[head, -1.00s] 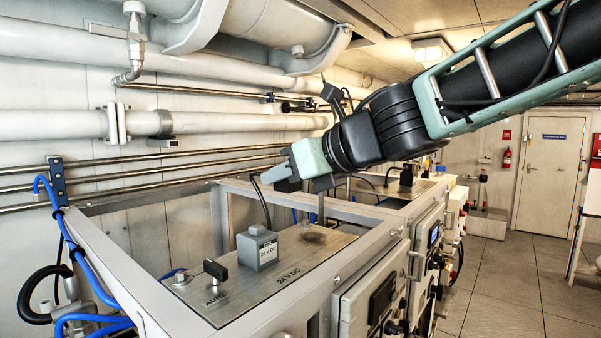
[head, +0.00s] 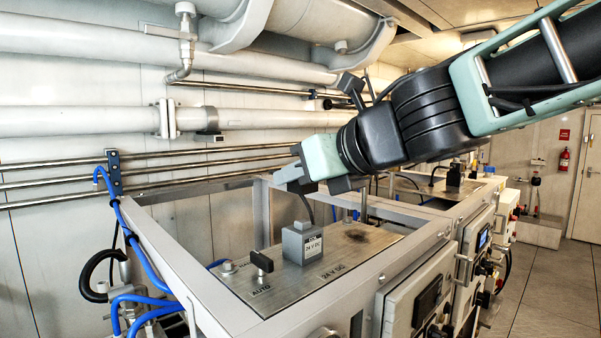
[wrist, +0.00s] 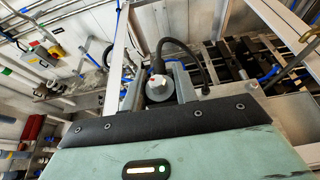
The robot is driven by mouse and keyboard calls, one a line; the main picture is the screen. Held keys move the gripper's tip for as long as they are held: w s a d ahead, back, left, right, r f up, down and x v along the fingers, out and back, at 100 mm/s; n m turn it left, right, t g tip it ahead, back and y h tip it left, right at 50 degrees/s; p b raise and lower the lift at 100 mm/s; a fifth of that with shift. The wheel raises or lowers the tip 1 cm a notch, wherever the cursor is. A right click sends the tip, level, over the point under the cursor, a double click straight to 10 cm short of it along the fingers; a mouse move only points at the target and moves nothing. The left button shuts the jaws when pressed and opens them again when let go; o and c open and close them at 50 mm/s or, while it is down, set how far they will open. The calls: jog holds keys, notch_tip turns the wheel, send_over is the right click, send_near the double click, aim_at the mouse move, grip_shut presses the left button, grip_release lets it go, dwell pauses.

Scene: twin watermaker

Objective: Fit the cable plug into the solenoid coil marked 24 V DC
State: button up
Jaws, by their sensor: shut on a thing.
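In the wrist view, the gripper is shut on the cable plug (wrist: 158,86), a grey piece with a round light fitting. A dark cable (wrist: 188,50) arcs from its top to the right. In the head view, the fingers mostly hide the plug, and the cable (head: 309,211) passes behind the coil.
A black knob (head: 262,262) marked AUTO stands left of the coil. A raised grey frame (head: 352,285) borders the panel. Blue hoses (head: 135,240) hang at the left. Pipes (head: 265,121) run along the wall behind. Open air lies between gripper and coil.

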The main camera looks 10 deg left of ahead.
aim_at(311, 192)
jog(key=shift+f+b, duration=1.65)
jog(key=shift+b, duration=0.05)
jog(key=shift+f+b, duration=1.2)
dwell(0.6)
jog(key=o, duration=0.9)
jog(key=shift+r, duration=0.15)
